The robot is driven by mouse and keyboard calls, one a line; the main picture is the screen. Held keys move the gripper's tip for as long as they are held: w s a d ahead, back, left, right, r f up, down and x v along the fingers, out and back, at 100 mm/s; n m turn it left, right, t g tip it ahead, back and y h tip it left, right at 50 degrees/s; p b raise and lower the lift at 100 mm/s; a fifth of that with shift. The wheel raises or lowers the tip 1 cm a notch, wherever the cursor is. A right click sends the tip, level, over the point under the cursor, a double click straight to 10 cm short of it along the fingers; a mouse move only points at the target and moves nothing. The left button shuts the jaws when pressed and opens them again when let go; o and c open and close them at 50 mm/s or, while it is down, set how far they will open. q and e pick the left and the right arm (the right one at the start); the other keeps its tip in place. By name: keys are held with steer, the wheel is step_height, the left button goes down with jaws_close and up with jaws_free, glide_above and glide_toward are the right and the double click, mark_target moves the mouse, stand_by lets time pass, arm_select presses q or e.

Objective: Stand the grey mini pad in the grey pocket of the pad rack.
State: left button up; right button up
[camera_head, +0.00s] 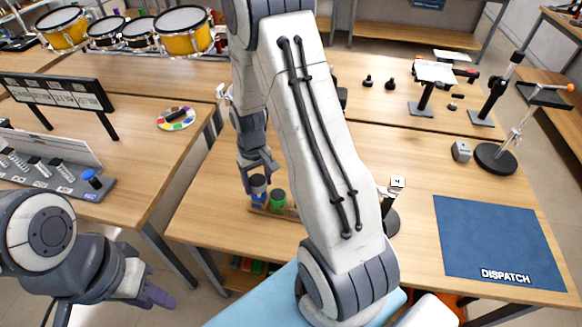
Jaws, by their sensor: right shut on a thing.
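My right gripper (258,172) points down at the left part of the middle table. It is shut on a small dark grey piece (258,182), which looks like the grey mini pad. The piece is directly above or at the left end of the pad rack (286,212), a low wooden strip; I cannot tell whether they touch. A blue piece (258,198) shows just below the gripper, and a green pad (278,199) stands to its right. My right arm hides the rack's right part; the grey pocket is not distinguishable. My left gripper (152,295) is low at the left, away from the rack, its opening unclear.
A blue dispatch mat (495,240) lies at the table's right. A stand with a round black base (497,158) and a grey block (461,151) are behind it. A small white cube (397,182) tops a stand beside my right arm. Drums (183,32) stand at the back left.

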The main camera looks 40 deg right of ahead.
steer(key=s+d+m+p, duration=0.1)
steer(key=s+d, duration=0.4)
steer(key=d, duration=0.5)
steer(key=shift+s+f+m, duration=0.15)
steer(key=shift+f+m, duration=0.15)
steer(key=shift+f, duration=0.1)
steer(key=shift+s, duration=0.1)
step_height(320, 180, down, 6)
steer(key=b, duration=0.4)
steer(key=shift+r, duration=0.1)
steer(key=shift+p, duration=0.3)
stand_by(0.7)
steer(key=shift+f+b, duration=1.9)
steer(key=shift+f, duration=0.55)
